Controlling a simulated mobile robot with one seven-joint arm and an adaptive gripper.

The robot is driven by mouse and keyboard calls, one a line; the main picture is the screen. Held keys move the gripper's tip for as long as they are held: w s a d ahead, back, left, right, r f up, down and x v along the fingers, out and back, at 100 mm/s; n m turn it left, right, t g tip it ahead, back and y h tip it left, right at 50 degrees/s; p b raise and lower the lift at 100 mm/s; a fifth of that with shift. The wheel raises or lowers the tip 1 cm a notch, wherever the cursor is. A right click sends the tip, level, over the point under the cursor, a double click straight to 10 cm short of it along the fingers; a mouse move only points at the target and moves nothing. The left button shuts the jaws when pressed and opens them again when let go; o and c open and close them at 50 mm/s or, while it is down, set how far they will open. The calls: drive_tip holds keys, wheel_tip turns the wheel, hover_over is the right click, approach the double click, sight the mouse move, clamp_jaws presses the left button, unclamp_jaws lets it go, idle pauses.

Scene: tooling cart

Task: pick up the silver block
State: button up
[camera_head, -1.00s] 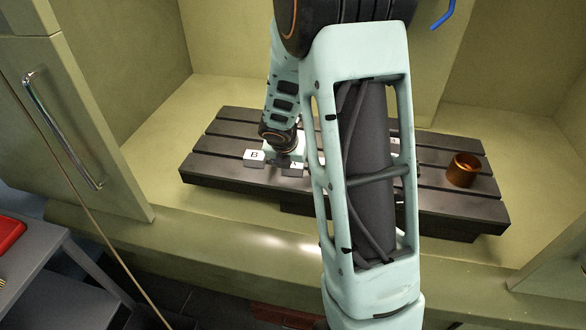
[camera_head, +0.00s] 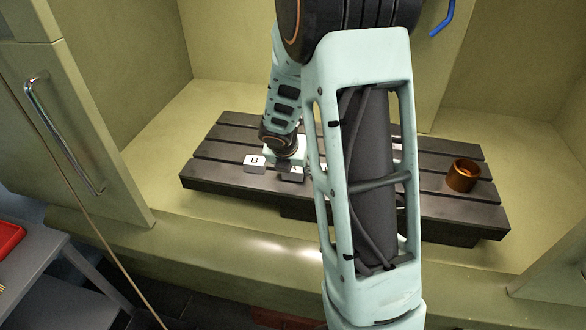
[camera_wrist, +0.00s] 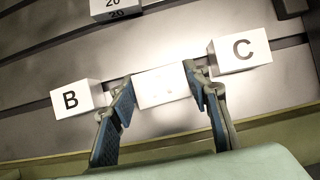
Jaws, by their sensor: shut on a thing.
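My gripper (camera_wrist: 163,97) is low over the dark slotted plate in the wrist view, with one finger on each side of a bright, pale silver block (camera_wrist: 160,88). The fingers are shut on this block. Glare washes out its face, so no letter is readable there. The block is between a white block marked B (camera_wrist: 75,98) on the left and a white block marked C (camera_wrist: 240,54) on the right. In the head view, my wrist is just behind a small block (camera_head: 291,173), and my arm covers much of the middle. I cannot tell if the held block is lifted.
The slotted plate (camera_head: 215,172) lies inside an olive cabinet. A copper ring (camera_head: 463,176) stands at its right end. The cabinet door (camera_head: 80,120) stands at left.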

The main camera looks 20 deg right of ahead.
wheel_tip(320, 180, up, 3)
drive_tip(key=shift+f+p, duration=0.15)
drive_tip(key=shift+p, duration=0.5)
drive_tip(key=s+r, duration=0.1)
drive_tip(key=r, duration=0.1)
drive_tip(key=s+r+p, duration=0.1)
drive_tip(key=s+r, duration=0.1)
drive_tip(key=s+r+p, duration=0.1)
drive_tip(key=s+r, duration=0.1)
drive_tip(key=shift+a+r, duration=0.2)
drive_tip(key=shift+r, duration=0.1)
drive_tip(key=s+r, duration=0.1)
drive_tip(key=s, duration=0.2)
drive_tip(key=s+r+p, duration=0.1)
drive_tip(key=s, duration=0.2)
drive_tip(key=s+r+p, duration=0.1)
drive_tip(key=s, duration=0.2)
drive_tip(key=shift+a+r, duration=0.15)
drive_tip(key=shift+a, duration=0.1)
